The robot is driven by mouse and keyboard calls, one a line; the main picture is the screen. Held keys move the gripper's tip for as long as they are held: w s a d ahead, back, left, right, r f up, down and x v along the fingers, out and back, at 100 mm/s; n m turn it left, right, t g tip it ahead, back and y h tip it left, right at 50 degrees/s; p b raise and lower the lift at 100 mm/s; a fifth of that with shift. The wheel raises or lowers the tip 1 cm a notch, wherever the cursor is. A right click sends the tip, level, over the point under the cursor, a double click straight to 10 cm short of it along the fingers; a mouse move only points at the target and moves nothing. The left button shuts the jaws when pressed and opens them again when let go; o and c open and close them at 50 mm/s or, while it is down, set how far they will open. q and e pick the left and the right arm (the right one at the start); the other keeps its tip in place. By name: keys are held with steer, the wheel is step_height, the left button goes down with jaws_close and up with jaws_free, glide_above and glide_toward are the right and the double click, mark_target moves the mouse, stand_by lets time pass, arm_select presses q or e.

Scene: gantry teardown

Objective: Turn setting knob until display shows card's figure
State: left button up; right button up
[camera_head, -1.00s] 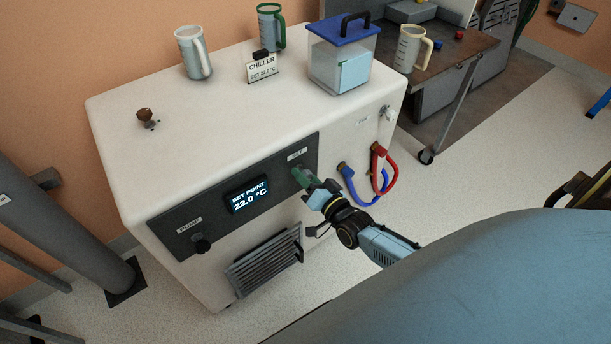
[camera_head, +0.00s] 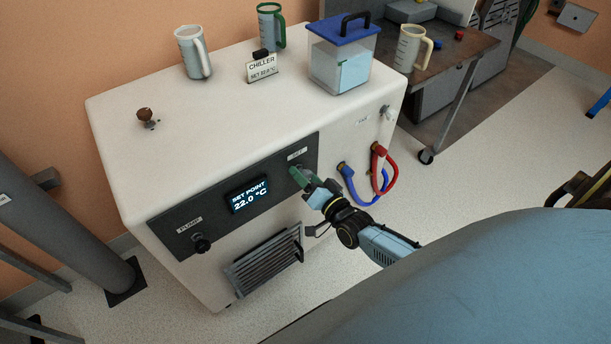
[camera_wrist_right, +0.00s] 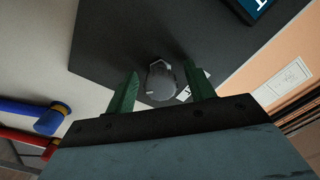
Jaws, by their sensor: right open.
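The chiller's display (camera_head: 249,195) reads SET POINT 22.0 °C. The card (camera_head: 262,68) on the chiller top reads CHILLER, SET 22.0 °C. My right gripper (camera_head: 305,177) is at the right end of the dark panel, below the SET label (camera_head: 297,154). The green fingers of my right gripper (camera_wrist_right: 160,95) are open, one on each side of the knob, with gaps visible. In the head view the gripper hides the knob. My left gripper is not in view.
Blue (camera_head: 352,190) and red (camera_head: 392,172) hoses loop just right of my gripper. Jugs and a blue-lidded tank (camera_head: 342,60) stand on the chiller top.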

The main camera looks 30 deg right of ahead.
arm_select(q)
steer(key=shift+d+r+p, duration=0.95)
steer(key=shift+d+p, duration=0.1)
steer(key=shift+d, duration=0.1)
arm_select(e)
steer(key=s+d, duration=0.1)
steer(key=s, duration=1.2)
steer(key=shift+s, duration=0.15)
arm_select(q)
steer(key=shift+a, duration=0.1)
